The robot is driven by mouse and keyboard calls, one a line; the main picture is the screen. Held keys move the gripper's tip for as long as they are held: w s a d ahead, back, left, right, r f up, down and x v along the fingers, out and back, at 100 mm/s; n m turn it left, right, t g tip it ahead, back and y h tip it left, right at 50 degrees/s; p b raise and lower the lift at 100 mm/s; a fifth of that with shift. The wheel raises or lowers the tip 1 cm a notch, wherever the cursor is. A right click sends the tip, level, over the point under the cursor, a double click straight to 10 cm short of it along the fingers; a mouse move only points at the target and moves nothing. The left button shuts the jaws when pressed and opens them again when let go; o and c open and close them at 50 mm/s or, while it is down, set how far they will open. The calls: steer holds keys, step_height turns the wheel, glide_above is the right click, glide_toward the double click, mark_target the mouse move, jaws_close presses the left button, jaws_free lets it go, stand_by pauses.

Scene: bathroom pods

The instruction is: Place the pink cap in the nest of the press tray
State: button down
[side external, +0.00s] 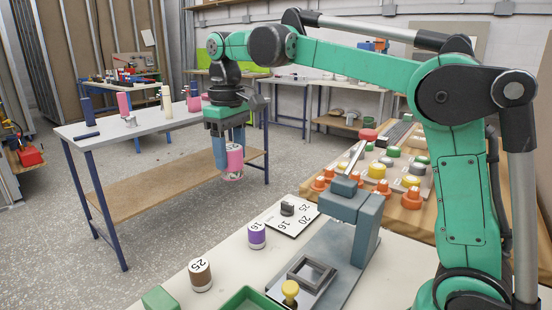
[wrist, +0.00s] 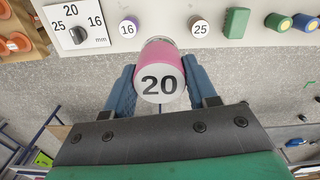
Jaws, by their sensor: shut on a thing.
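The pink cap (side external: 234,158) hangs in the air in the side view, over the floor between the two tables. In the wrist view the pink cap (wrist: 165,55) shows a pale end face marked 20. My gripper (side external: 227,165) is shut on it, with a blue finger on either side; both fingers also show in the wrist view. The press tray (side external: 303,273) lies on the near table at the foot of the grey-blue press (side external: 350,215). Its nest is a raised square frame, seen empty. The cap is well away from the tray, behind and left of it.
A purple cap marked 16 (side external: 257,236) and a brown cap marked 25 (side external: 200,274) stand on the near table. A dial plate (side external: 291,214) lies beyond them. A yellow knob (side external: 290,291) and a green bin (side external: 250,301) are by the tray.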

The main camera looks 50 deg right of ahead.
steer(key=s+d+r, duration=0.1)
steer(key=s+d, duration=0.1)
steer(key=s, duration=0.5)
steer(key=s+d+r, duration=0.1)
steer(key=s+d, duration=0.1)
steer(key=s, duration=0.5)
steer(key=f, duration=2)
steer(key=shift+s+d+f, duration=0.1)
steer(key=shift+s+d, duration=0.05)
steer(key=shift+d, duration=0.05)
steer(key=shift+f, duration=0.1)
steer(key=shift+c, duration=1.3)
jaws_free()
